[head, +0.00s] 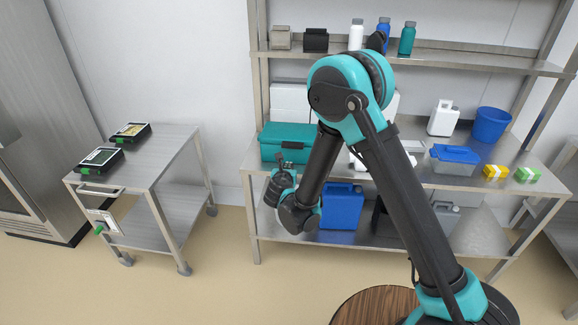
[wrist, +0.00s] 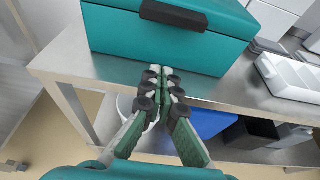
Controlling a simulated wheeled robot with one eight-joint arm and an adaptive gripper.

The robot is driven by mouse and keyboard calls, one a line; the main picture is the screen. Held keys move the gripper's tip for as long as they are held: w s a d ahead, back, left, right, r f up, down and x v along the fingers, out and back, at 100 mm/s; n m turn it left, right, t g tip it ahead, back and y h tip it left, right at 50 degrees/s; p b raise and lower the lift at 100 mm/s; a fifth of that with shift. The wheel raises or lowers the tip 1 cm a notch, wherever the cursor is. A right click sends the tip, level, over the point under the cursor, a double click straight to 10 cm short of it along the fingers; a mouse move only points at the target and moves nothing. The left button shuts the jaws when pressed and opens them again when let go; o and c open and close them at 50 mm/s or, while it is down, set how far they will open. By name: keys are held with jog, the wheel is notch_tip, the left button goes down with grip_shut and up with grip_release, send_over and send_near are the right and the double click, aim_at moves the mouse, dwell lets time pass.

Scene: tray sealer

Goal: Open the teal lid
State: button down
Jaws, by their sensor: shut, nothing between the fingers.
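A teal box with a teal lid (head: 290,130) stands at the left end of the steel bench. It also shows at the top of the wrist view, its front face (wrist: 160,45) toward me, with a black handle (wrist: 174,15) at the front edge of the lid. The lid looks closed. My gripper (wrist: 164,72) is shut and empty. Its fingertips point at the lower front of the box, below the handle; I cannot tell if they touch it. In the head view my wrist is in front of the bench, and the fingers are hard to make out.
The steel bench (wrist: 100,72) has a front edge just under my gripper. White trays (wrist: 290,75) lie right of the box. A blue container (head: 341,205) stands on the lower shelf. A steel cart (head: 168,158) with two devices stands to the left, with open floor between.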

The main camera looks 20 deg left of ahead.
jog(key=x, duration=0.6)
jog(key=shift+w+f, duration=0.1)
jog(key=shift+w, duration=0.05)
jog(key=shift+w+r, duration=0.2)
jog(key=shift+r, duration=1.8)
jog(key=shift+s+r, duration=0.1)
jog(key=shift+r, duration=0.05)
